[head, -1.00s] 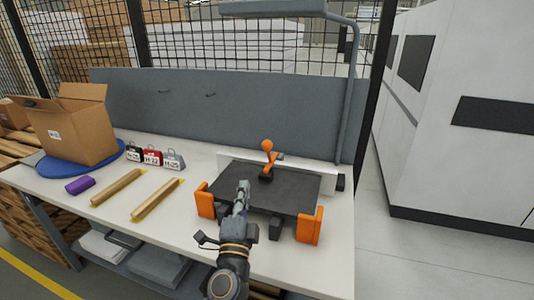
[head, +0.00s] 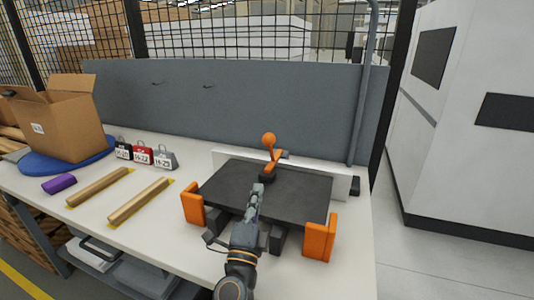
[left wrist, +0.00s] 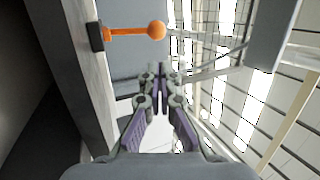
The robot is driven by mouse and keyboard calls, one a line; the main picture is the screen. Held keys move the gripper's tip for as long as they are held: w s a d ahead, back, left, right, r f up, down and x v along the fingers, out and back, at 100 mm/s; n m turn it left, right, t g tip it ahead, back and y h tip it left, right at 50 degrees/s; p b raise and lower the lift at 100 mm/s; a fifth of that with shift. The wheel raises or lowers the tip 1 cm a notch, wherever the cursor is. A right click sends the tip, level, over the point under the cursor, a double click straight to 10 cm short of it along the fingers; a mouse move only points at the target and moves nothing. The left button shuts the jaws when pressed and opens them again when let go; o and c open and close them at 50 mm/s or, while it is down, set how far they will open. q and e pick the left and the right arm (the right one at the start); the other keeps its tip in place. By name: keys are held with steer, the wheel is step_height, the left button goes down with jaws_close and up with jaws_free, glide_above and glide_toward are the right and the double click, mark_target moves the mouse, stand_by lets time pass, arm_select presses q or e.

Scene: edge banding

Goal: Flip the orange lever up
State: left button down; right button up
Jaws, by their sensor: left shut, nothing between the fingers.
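The orange lever (head: 271,149) with a round knob stands at the back of a dark plate (head: 230,180) on the workbench, and its knob points up in the head view. In the left wrist view the lever (left wrist: 135,31) shows at the top left, sticking out from a dark mount. My left gripper (head: 257,188) is over the dark plate, in front of the lever and apart from it. In the left wrist view my left gripper (left wrist: 162,72) is shut and empty, with the lever's ball above and left of its fingertips. My right gripper is not in view.
Orange end blocks (head: 318,238) flank the plate's front. To the left are wooden strips (head: 138,202), a purple roll (head: 59,184), several small tagged weights (head: 143,153) and a cardboard box (head: 60,125). A grey panel (head: 230,105) stands behind the bench.

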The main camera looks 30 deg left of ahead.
mark_target(269, 143)
arm_select(q)
steer(key=shift+w+r, duration=0.15)
steer(key=shift+w, duration=0.1)
steer(key=p+x, duration=0.6)
steer(key=x, duration=0.6)
steer(key=shift+w+a+r+p, duration=0.1)
steer(key=shift+p, duration=0.2)
steer(key=shift+w+a+r, duration=0.1)
steer(key=shift+w+a, duration=0.15)
steer(key=shift+w, duration=0.3)
steer(key=shift+r, duration=0.1)
